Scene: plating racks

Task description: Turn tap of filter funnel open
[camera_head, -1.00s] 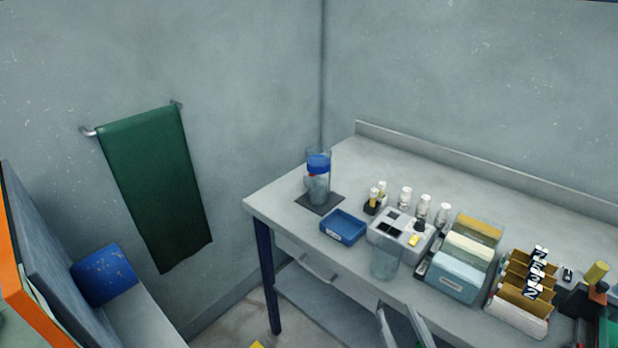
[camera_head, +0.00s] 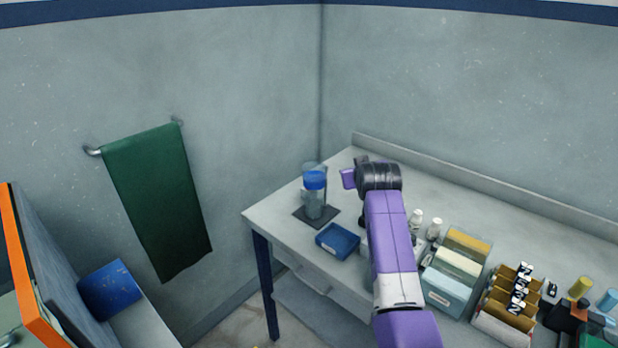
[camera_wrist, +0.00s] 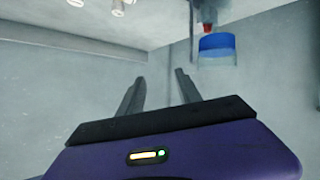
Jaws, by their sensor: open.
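The filter funnel (camera_head: 314,181) is a clear cylinder with a blue band, standing over a clear vessel (camera_head: 314,207) on a dark square mat (camera_head: 332,220) at the table's left end. In the wrist view, which is upside down, the funnel (camera_wrist: 216,46) is at the upper right, with a small red tap (camera_wrist: 208,28) on its stem. The tap's turn position is too small to tell. My gripper (camera_wrist: 160,76) is open and empty, its fingers apart from the funnel and tap. In the head view it is just right of the funnel, fingers not clear.
A blue tray (camera_head: 338,241) sits in front of the mat. White-capped bottles (camera_head: 434,229), a file box (camera_head: 446,292) and a card rack (camera_head: 503,320) stand to the right, partly behind my arm. A green towel (camera_head: 157,205) hangs on the left wall. A raised ledge (camera_head: 480,192) runs along the table's back.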

